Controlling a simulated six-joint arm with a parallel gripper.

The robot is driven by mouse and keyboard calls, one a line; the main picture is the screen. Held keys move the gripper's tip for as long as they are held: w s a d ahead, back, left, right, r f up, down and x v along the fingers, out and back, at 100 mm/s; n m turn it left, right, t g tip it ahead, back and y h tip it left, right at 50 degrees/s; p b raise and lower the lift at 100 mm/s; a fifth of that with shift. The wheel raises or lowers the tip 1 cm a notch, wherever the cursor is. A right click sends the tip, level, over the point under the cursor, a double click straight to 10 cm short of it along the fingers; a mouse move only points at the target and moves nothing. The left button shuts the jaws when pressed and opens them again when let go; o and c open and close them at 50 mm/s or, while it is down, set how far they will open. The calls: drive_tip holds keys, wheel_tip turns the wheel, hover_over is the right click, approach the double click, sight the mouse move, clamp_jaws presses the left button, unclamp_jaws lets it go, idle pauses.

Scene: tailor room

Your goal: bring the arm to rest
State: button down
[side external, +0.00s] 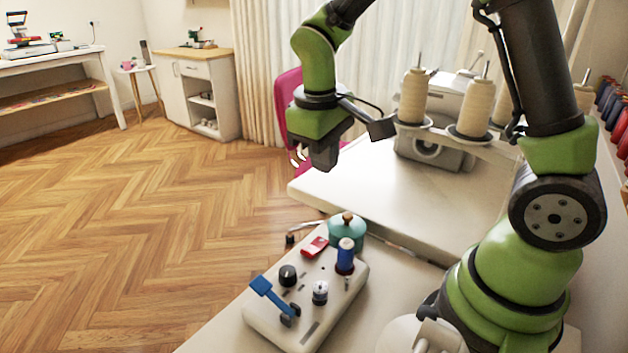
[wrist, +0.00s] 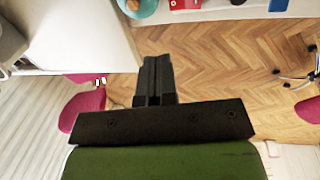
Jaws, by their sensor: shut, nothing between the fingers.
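My gripper (side external: 297,158) hangs in the air in the side external view, above the floor near the left edge of the white sewing table. It is shut and holds nothing. In the wrist view its dark fingers (wrist: 156,68) lie together in the middle of the picture. My green and black arm reaches from the right, over the table, with the wrist bent downward.
A pale control box (side external: 312,297) with a blue lever (side external: 268,293), knobs and a blue spool (side external: 345,256) stands at the front. A teal pot (side external: 347,231) is behind it. Thread cones (side external: 413,96) and a sewing machine (side external: 437,135) stand behind the gripper. Open floor lies left.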

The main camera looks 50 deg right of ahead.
drive_tip(key=s+a+r+m+t+y, duration=0.3)
drive_tip(key=s+r+t, duration=0.4)
drive_tip(key=s+r, duration=0.4)
drive_tip(key=s+a+m, duration=0.1)
drive_tip(key=s+a, duration=0.1)
drive_tip(key=s, duration=0.1)
drive_tip(key=shift+r+y, duration=0.2)
drive_tip(key=shift+y, duration=0.2)
